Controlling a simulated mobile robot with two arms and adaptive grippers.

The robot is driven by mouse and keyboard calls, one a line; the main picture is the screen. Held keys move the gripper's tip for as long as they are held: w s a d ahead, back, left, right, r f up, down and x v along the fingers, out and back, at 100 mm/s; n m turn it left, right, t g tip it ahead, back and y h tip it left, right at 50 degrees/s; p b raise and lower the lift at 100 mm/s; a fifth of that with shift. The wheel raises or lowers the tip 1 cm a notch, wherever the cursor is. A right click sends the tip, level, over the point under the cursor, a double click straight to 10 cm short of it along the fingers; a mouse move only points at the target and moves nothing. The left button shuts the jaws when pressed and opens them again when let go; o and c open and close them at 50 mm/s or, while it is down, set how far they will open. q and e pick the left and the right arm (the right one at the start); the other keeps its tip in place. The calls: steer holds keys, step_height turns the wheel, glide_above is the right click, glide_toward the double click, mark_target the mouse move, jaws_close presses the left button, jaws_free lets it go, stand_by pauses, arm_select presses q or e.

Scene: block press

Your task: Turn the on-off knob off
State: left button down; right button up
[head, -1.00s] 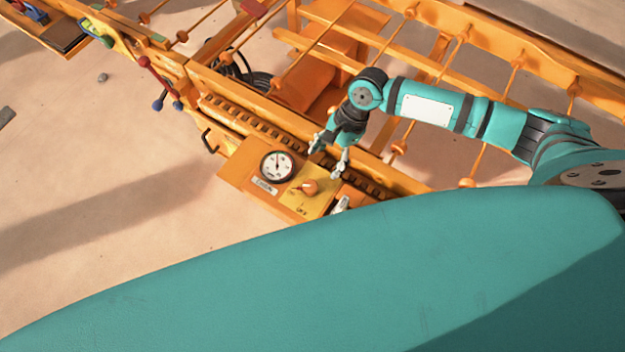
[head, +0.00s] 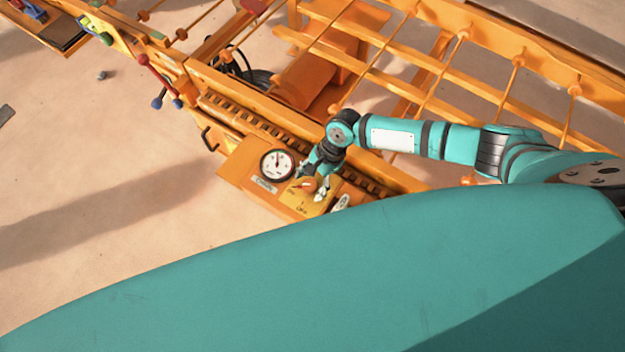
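The orange on-off knob (head: 307,184) sits on a yellow plate (head: 303,202) marked with on and off labels, on the orange control panel. My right gripper (head: 312,182) is at the knob, with one finger on its upper left side and the other on its right side. The fingers look apart, and the knob is partly hidden by them. I cannot tell whether they touch it. My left gripper does not show.
A round white gauge (head: 277,165) and a small label (head: 263,185) are left of the knob. A pale switch (head: 341,203) stands just right of the plate. The orange machine frame with rods and beams lies behind. A red-and-blue lever (head: 160,82) is at the upper left.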

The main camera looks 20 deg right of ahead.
steer(key=c, duration=1.1)
steer(key=shift+o, duration=0.2)
steer(key=shift+r+n+p, duration=0.15)
steer(key=shift+n+p, duration=0.45)
steer(key=shift+p, duration=0.1)
steer(key=shift+a+n+g+p, duration=0.1)
steer(key=shift+n+g+p, duration=0.4)
steer(key=shift+n, duration=0.2)
steer(key=shift+w+n+g, duration=0.1)
steer(key=shift+n+g, duration=0.2)
steer(key=shift+n, duration=0.5)
steer(key=n+g+h, duration=0.1)
steer(key=n, duration=0.2)
steer(key=shift+w+a+n, duration=0.1)
steer(key=shift+w+n, duration=0.05)
steer(key=shift+n, duration=0.25)
steer(key=n+h, duration=0.1)
steer(key=n, duration=0.2)
steer(key=n+g+h, duration=0.1)
steer(key=n, duration=0.1)
steer(key=shift+a+n+h, duration=0.1)
steer(key=shift+n+h, duration=0.2)
steer(key=shift+n, duration=0.1)
steer(key=o, duration=1.2)
steer(key=shift+c, duration=0.2)
